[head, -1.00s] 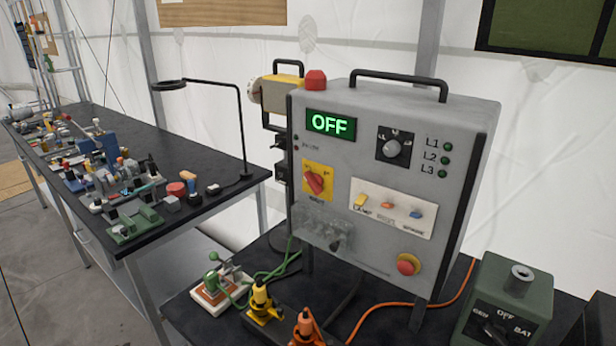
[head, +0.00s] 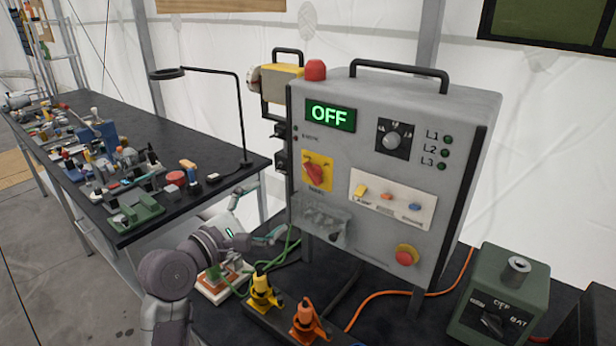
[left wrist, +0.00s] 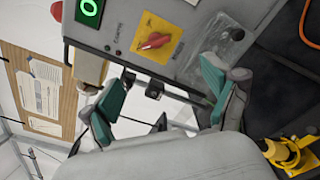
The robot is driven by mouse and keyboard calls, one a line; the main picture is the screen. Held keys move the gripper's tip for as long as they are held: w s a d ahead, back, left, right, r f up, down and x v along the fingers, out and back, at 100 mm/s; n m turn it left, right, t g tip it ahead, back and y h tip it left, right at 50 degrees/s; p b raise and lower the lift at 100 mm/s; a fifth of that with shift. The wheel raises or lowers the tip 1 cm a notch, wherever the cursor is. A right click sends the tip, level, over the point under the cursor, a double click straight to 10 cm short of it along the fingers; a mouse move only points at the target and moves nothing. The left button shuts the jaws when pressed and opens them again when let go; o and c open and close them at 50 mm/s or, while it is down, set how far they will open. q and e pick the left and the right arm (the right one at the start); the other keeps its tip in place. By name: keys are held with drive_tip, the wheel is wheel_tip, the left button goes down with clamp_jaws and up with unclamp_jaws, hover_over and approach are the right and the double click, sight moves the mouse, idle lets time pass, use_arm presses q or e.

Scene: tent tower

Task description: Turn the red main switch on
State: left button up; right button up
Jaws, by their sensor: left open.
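The red main switch (head: 314,172) is a rotary handle on a yellow plate at the left of the grey panel's front (head: 380,240). The panel's display (head: 330,116) reads OFF in green. In the left wrist view the red switch (left wrist: 154,41) is tilted, above and beyond the fingers. My left gripper (head: 272,236) is low and left of the panel, below the switch and apart from it. In the left wrist view its two teal-padded fingers (left wrist: 160,92) are spread and empty. My right gripper is not in view.
A yellow connector (head: 262,290) and an orange connector (head: 306,322) stand in front of the panel. A red push button (head: 405,256) is at its lower right. A green selector box (head: 502,300) stands at right. A cluttered bench (head: 75,150) with a lamp is at left.

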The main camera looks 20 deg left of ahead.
sight(311, 175)
use_arm(q)
drive_tip(key=p+x, duration=0.1)
drive_tip(key=x, duration=0.7)
drive_tip(key=r+p+x, duration=0.1)
drive_tip(key=x, duration=0.3)
drive_tip(key=shift+w+p, duration=0.25)
drive_tip(key=shift+p, duration=0.05)
drive_tip(key=shift+w+d+f, duration=0.1)
drive_tip(key=shift+w+d, duration=0.15)
drive_tip(key=shift+w, duration=0.4)
drive_tip(key=shift+c, duration=0.3)
drive_tip(key=c, duration=1.1)
